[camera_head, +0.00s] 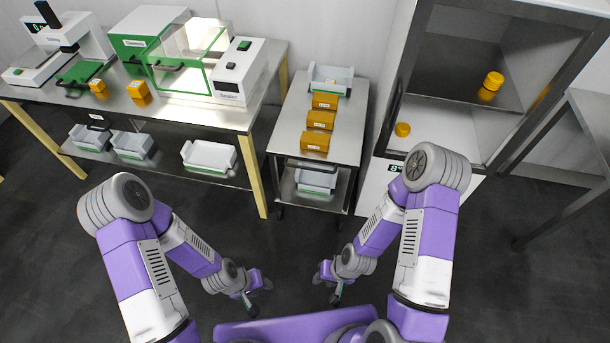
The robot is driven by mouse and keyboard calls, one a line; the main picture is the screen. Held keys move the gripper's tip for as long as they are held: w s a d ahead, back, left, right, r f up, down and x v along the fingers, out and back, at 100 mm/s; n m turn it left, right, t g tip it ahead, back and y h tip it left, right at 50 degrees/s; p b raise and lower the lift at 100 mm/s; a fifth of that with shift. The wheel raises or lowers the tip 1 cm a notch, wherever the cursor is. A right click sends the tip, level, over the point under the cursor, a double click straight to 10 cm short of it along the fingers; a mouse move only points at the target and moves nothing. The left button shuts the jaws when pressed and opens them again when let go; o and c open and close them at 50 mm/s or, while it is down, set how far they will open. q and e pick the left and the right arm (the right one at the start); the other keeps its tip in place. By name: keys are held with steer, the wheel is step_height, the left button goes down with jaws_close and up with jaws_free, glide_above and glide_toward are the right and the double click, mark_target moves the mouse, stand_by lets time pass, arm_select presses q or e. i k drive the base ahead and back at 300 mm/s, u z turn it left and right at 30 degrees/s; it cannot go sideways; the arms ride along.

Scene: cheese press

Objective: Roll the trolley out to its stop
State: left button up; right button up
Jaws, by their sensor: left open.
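The trolley (345,142) is a narrow steel cart with a flat top and a lower shelf. It stands between the left bench and the white cabinet. Several orange blocks (320,120) sit in a row on its top, with a grey-white tray (331,78) behind them. A dark bar (304,163) shows at its front edge. My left gripper (259,294) is open and empty, in front of the trolley and apart from it. My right gripper (327,286) is also open and empty, to the right of the left one and apart from the trolley.
A steel bench (182,111) at left holds a white-green press machine (190,58) and orange blocks. Grey-white trays (208,156) sit on its lower shelf. The cabinet (374,185) at right is open, with orange rounds (403,129) inside. The dark floor before the trolley is clear.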

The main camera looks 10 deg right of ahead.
mark_target(344, 154)
steer(key=u, duration=1.45)
steer(key=i, duration=1.1)
steer(key=z, duration=2.15)
